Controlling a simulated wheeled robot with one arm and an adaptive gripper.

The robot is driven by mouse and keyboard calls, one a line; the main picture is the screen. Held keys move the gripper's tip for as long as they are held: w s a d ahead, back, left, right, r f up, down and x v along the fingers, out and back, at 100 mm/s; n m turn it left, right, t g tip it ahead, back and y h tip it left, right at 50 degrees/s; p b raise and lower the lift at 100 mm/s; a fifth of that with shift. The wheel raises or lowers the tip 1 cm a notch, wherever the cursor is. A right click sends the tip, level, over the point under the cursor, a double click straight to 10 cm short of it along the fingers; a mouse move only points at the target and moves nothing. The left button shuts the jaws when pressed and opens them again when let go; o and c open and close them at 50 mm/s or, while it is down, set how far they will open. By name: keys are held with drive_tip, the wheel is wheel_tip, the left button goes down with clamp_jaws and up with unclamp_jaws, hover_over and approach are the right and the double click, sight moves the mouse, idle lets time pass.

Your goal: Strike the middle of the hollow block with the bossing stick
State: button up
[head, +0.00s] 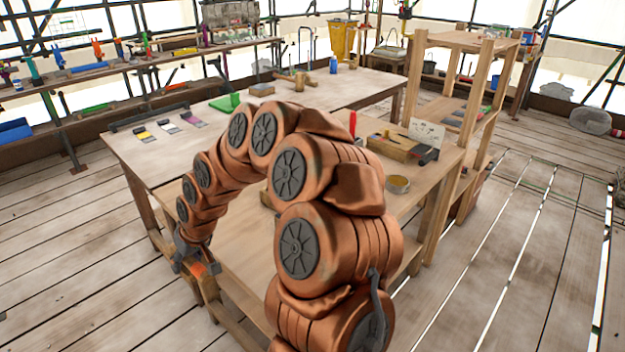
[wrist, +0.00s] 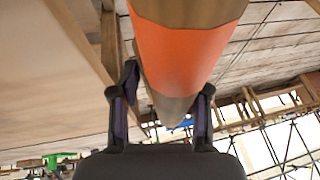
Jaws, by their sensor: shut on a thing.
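My gripper (head: 188,262) is low at the near left edge of the workbench (head: 235,262). In the wrist view its two dark fingers (wrist: 165,105) are closed around a thick round stick (wrist: 185,45), brownish grey with an orange band, which I take to be the bossing stick. The stick runs up out of the top of that view. In the head view only its orange part (head: 208,268) shows clearly beside the gripper. I cannot make out the hollow block for certain; a small bit of wood (head: 265,197) shows on the bench, mostly hidden behind my arm.
A wooden shelf unit (head: 450,120) stands at the right.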

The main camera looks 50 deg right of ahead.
drive_tip(key=s+d+r+m+h+p, duration=0.15)
drive_tip(key=s+d+r, duration=0.25)
drive_tip(key=d, duration=0.7)
drive_tip(key=s+d+r+m+p, duration=0.1)
drive_tip(key=s+d+r+m, duration=0.2)
drive_tip(key=d, duration=0.8)
drive_tip(key=s+d+r+m+h+p, duration=0.1)
drive_tip(key=s+d+r, duration=0.35)
drive_tip(key=d, duration=0.55)
drive_tip(key=shift+n, duration=0.25)
drive_tip(key=shift+s+x, duration=0.2)
drive_tip(key=shift+x, duration=0.95)
drive_tip(key=shift+s+x, duration=0.2)
drive_tip(key=shift+x, duration=0.95)
drive_tip(key=shift+f, duration=0.2)
wheel_tip(320, 180, down, 4)
drive_tip(key=b, duration=0.4)
drive_tip(key=shift+f, duration=0.1)
clamp_jaws()
drive_tip(key=shift+r, duration=0.2)
drive_tip(key=shift+r, duration=0.1)
